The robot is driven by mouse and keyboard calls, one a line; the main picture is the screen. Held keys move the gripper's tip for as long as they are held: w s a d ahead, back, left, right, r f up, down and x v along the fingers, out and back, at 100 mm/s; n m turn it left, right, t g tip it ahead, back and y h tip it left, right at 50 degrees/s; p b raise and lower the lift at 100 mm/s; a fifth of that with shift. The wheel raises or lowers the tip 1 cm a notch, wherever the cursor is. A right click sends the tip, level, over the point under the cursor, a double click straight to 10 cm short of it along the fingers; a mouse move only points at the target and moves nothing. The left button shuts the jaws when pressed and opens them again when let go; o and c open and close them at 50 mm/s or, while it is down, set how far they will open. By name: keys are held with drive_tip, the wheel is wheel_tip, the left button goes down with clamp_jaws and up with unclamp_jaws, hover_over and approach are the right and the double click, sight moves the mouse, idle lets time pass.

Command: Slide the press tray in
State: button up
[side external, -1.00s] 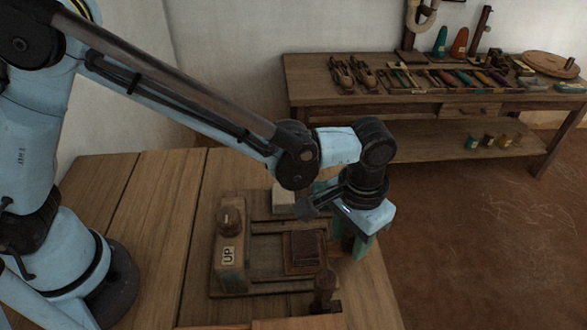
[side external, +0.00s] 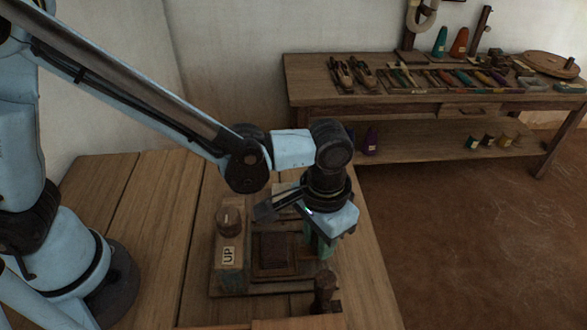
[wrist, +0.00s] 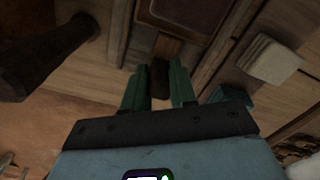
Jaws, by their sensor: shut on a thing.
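The press tray (side external: 273,252), a brown wooden tray with a dark recessed middle, sits between the rails of a wooden press frame (side external: 262,289). It is close beside the block marked UP (side external: 229,262) at the frame's left end. In the wrist view the tray (wrist: 187,12) shows at the top edge, with a short brown handle (wrist: 160,78) reaching towards me. My gripper (side external: 320,245) is at the tray's right side. Its green fingers (wrist: 159,67) are shut on the handle in the wrist view. The fingers partly hide the handle.
A dark upright post (side external: 325,290) stands at the frame's front right, near my gripper. A pale block (wrist: 270,60) lies beside the frame. A round knob (side external: 229,220) tops the UP block. The back bench (side external: 310,112) with tools is well away.

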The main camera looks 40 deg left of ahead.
sight(283, 247)
drive_tip(key=shift+s+a, duration=2.2)
drive_tip(key=o, duration=0.9)
drive_tip(key=shift+c, duration=0.2)
drive_tip(key=shift+r, duration=0.1)
drive_tip(key=shift+r, duration=3.2)
drive_tip(key=w+a+r+n+t, duration=0.1)
drive_tip(key=a+r+t, duration=0.1)
drive_tip(key=a, duration=0.7)
drive_tip(key=w+a+r+n+t, duration=0.2)
drive_tip(key=a+t, duration=0.3)
drive_tip(key=a, duration=0.5)
drive_tip(key=shift+a+r, duration=0.25)
drive_tip(key=shift+r, duration=0.15)
